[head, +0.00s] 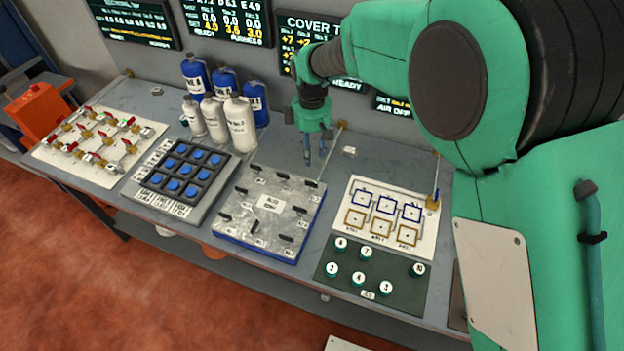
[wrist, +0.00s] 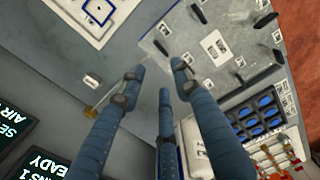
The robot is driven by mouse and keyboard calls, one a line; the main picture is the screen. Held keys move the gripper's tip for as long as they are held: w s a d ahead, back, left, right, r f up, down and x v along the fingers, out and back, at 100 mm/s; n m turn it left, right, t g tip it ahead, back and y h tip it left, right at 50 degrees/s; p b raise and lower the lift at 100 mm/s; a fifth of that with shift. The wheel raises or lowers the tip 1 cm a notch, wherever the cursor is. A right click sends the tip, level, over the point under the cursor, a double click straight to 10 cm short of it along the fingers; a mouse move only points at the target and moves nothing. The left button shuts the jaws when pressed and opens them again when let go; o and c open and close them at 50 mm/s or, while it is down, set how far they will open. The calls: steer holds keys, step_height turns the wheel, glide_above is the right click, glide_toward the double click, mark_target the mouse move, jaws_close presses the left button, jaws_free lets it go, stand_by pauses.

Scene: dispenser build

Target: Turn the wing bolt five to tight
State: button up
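A grey metal cover plate (head: 250,225) on a blue base lies on the bench in the head view, with several black wing bolts along its edges. The labels beside them are too small to read, so I cannot tell which is number five. My gripper (head: 315,158) hangs above the plate's far right corner, near a wing bolt (head: 313,183) there. The wrist view shows the plate (wrist: 225,70) and a corner wing bolt (wrist: 161,47) just beyond the fingertips. My gripper (wrist: 157,72) is open, its blue fingers apart, with nothing between them.
Left of the plate are a blue-button pad (head: 180,172) and a valve board (head: 100,140). Several bottles (head: 240,125) stand behind. A card with squares (head: 383,213) and a dark green panel with numbered knobs (head: 370,275) are to the right.

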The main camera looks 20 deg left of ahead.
mark_target(312, 186)
steer(key=shift+f, duration=0.1)
step_height(312, 186, down, 14)
steer(key=shift+r+b, duration=0.2)
steer(key=shift+b, duration=0.4)
stand_by(0.4)
jaws_close()
